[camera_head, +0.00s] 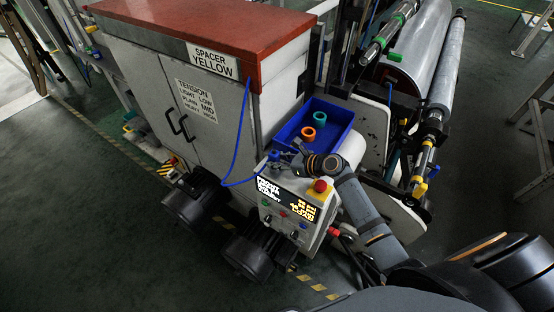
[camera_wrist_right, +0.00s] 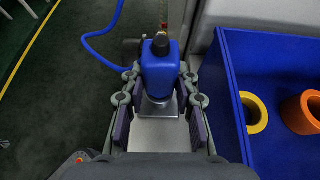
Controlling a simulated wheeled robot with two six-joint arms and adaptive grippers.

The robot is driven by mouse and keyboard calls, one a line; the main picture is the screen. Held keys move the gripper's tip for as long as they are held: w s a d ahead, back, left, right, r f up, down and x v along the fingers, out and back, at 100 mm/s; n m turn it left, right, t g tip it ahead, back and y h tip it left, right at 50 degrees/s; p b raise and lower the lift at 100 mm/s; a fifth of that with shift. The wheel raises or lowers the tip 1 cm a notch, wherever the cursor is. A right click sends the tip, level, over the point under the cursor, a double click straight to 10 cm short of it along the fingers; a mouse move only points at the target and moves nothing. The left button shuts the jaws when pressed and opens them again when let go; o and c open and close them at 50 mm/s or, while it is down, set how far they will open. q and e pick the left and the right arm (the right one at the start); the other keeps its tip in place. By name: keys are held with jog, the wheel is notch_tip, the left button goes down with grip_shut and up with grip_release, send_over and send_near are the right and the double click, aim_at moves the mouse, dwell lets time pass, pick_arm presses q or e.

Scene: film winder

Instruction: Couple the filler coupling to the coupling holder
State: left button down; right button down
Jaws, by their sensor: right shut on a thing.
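My right gripper (camera_head: 285,158) is over the top of the control box, beside the blue tray. In the right wrist view its fingers (camera_wrist_right: 159,82) are shut on a blue block with a black knob on top, which I take to be the filler coupling (camera_wrist_right: 160,72). A grey metal piece (camera_wrist_right: 158,108) shows below the block, between the fingers; I cannot tell whether it belongs to the coupling holder or touches the block. A blue hose (camera_head: 238,140) loops from the cabinet to near the gripper; its end is behind the block. My left gripper is not in view.
The blue tray (camera_head: 342,117) holds a teal ring (camera_head: 320,118) and an orange ring (camera_head: 308,134); a yellow ring (camera_wrist_right: 254,113) shows in the wrist view. The control box has a red button (camera_head: 320,186). The cabinet (camera_head: 215,110) and rollers (camera_head: 448,62) stand close by.

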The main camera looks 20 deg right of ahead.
dwell(0.6)
jog(key=shift+f, duration=0.25)
jog(key=c, duration=0.9)
grip_release()
jog(key=shift+c, duration=0.2)
jog(key=shift+s+d+r, duration=0.15)
jog(key=shift+s+d, duration=0.15)
jog(key=v, duration=1.1)
jog(key=shift+s, duration=0.1)
